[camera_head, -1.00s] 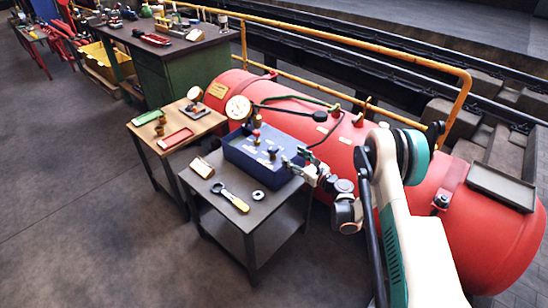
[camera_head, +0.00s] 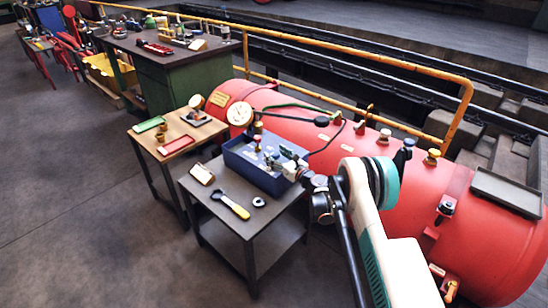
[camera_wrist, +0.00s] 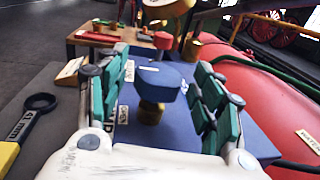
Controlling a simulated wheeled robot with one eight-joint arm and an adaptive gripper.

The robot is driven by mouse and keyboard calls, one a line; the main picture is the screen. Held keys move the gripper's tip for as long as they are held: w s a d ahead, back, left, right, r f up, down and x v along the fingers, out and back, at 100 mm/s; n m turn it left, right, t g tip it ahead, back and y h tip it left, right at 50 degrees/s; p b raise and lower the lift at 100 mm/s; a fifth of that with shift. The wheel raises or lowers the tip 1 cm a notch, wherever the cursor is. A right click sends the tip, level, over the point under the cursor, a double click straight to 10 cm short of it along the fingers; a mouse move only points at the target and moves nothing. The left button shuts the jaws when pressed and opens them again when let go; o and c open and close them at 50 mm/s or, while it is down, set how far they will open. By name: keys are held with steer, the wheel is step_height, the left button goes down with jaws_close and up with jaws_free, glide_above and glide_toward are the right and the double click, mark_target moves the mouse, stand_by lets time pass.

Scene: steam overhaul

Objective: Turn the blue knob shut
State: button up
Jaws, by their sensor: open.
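The blue knob (camera_wrist: 160,82) has a broad blue head on a brass stem and stands on top of the blue box (camera_wrist: 190,133). In the head view the blue box (camera_head: 236,158) sits on a small dark table. My gripper (camera_wrist: 166,88) is open, with its green-padded fingers on either side of the knob in the wrist view. I cannot tell whether they touch it. In the head view my gripper (camera_head: 290,160) is over the box and largely hides the knob.
A red knob (camera_wrist: 162,41) stands beyond the blue one. A yellow-handled wrench (camera_head: 232,204), a metal ring (camera_head: 258,202) and a label block (camera_head: 201,174) lie on the dark table. A red tank (camera_head: 330,135) runs close behind the box. A wooden side table (camera_head: 150,140) stands to the left.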

steer(key=shift+x, duration=0.8)
steer(key=shift+c, duration=0.5)
steer(key=c, duration=1)
steer(key=shift+m+t+h, duration=0.3)
steer(key=shift+s+a+m+t+h, duration=0.1)
steer(key=shift+a+m+t+h, duration=0.05)
steer(key=shift+m+t+h, duration=0.75)
steer(key=m+t+h, duration=0.1)
steer(key=h, duration=0.1)
steer(key=m+h, duration=0.2)
steer(key=h, duration=0.1)
steer(key=shift+t, duration=0.4)
steer(key=shift+m+h, duration=1.2)
steer(key=shift+h, duration=0.65)
steer(key=shift+m+h, duration=1.2)
steer(key=shift+h, duration=0.95)
